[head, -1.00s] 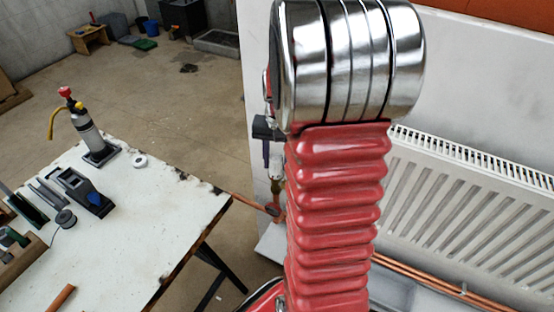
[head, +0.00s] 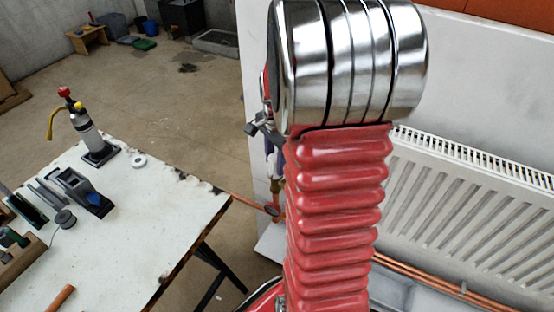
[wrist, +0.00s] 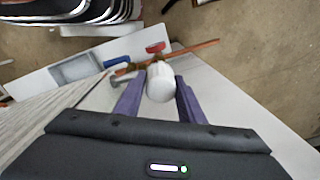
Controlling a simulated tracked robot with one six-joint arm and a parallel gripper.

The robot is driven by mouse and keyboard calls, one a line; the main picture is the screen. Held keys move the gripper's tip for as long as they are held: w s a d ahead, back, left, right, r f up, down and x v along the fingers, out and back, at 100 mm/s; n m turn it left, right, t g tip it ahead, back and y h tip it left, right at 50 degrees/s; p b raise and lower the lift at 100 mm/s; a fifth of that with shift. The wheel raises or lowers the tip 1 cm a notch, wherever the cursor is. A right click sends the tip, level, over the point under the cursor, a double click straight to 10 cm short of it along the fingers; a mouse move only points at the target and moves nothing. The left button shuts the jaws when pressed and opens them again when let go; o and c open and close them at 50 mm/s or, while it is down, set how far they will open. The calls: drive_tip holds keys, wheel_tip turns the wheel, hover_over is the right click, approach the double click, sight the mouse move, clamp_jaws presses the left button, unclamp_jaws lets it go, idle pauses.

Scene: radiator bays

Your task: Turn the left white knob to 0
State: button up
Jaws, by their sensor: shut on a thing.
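The white knob (wrist: 160,88) shows in the middle of the wrist view, between the two purple fingers of my gripper (wrist: 161,77). My gripper is shut on it, one finger at each side. Any marks or numbers on the knob are too small to read. In the head view my arm hides the knob, and only a part of my gripper (head: 273,150) shows at the arm's left edge.
The white radiator (head: 470,195) is on the wall at right. Copper pipe (wrist: 195,47) runs behind the knob, near a red handle (wrist: 156,47) and a blue handle (wrist: 117,61). A workbench (head: 150,225) with tools stands at left. Floor between is clear.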

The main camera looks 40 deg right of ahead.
sight(276, 157)
drive_tip(key=shift+w+r, duration=0.1)
drive_tip(key=shift+w, duration=0.05)
idle(0.3)
drive_tip(key=o, duration=1)
drive_tip(key=shift+o, duration=0.2)
wheel_tip(276, 157, up, 14)
drive_tip(key=shift+s+f, duration=0.2)
drive_tip(key=shift+s, duration=0.1)
